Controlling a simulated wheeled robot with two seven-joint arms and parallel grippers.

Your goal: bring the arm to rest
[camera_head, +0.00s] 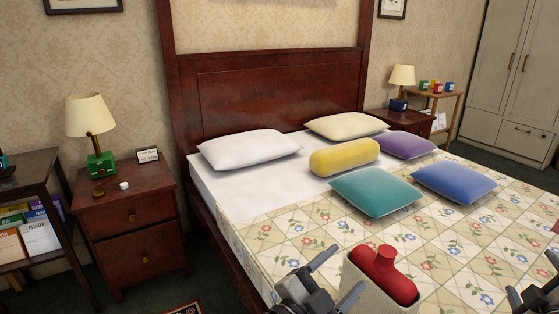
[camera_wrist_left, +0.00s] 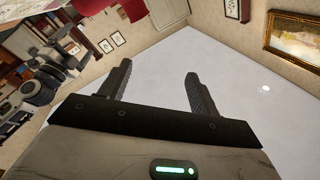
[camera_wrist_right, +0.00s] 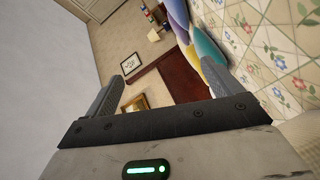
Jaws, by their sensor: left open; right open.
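My left gripper (camera_head: 338,276) is at the bottom middle of the head view, its two fingers spread apart. In the left wrist view the left gripper (camera_wrist_left: 156,78) is open with nothing between its fingers. My right gripper (camera_head: 530,285) is at the lower right edge of the head view, partly cut off. In the right wrist view the right gripper (camera_wrist_right: 160,68) has its fingers wide apart and no object held between them.
A red-topped, cream-bodied object (camera_head: 385,275) shows beside my left gripper, its lower part out of frame. The bed with its floral quilt (camera_head: 300,230) fills the middle, with several pillows. A nightstand (camera_head: 130,225) and shelf (camera_head: 30,165) stand at the left.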

